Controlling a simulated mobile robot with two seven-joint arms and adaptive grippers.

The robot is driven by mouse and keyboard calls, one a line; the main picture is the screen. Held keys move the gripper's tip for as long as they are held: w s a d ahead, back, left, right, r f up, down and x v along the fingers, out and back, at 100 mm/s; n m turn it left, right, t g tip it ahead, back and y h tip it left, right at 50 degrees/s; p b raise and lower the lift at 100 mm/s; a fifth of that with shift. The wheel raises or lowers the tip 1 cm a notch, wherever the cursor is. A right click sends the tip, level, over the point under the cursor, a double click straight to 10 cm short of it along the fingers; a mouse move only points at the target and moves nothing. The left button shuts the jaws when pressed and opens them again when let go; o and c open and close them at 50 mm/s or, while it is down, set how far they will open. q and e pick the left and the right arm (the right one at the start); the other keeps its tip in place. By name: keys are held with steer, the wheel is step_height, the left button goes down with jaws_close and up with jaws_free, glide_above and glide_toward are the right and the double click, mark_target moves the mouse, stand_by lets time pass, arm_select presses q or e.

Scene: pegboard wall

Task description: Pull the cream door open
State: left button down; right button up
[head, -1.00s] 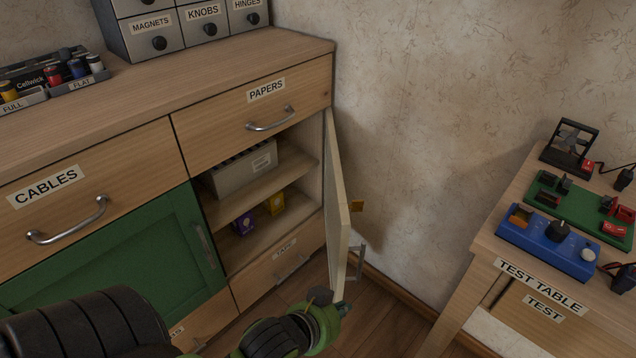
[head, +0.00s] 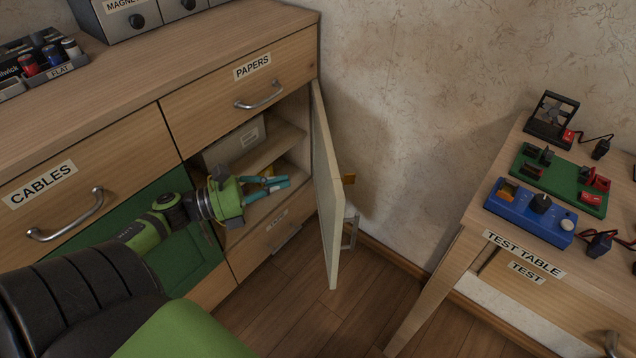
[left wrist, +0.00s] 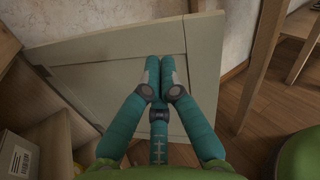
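The cream door (head: 328,185) stands open at the right side of the cabinet opening. Its metal handle (head: 351,228) shows past its free edge, on the outer face. My left gripper (head: 287,183) is in front of the opening, its teal fingers pointing right toward the door's inner face. In the left wrist view, the fingers (left wrist: 160,65) are together with nothing between them, in front of the door's inner panel (left wrist: 110,75). I cannot tell whether they touch it. My right gripper is not in view.
Cabinet shelves (head: 270,150) hold a grey box (head: 230,146). A green door (head: 195,262) is left of the opening, partly behind my arm. The test table (head: 478,222) stands at right. Bare floor (head: 320,325) lies below the cream door.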

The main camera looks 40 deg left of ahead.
mark_target(333, 184)
arm_select(q)
steer(key=w+d+m+g+h, duration=0.1)
steer(key=d, duration=0.1)
steer(key=w+d+m+g, duration=0.1)
steer(key=d+m, duration=0.1)
steer(key=w+d+m+h, duration=0.1)
steer(key=d+m, duration=0.1)
steer(key=shift+w+d+r+g+h, duration=0.1)
steer(key=shift+d+r+g+h, duration=0.2)
steer(key=shift+r+g, duration=0.1)
steer(key=shift+w+d, duration=0.4)
steer(key=shift+d, duration=0.05)
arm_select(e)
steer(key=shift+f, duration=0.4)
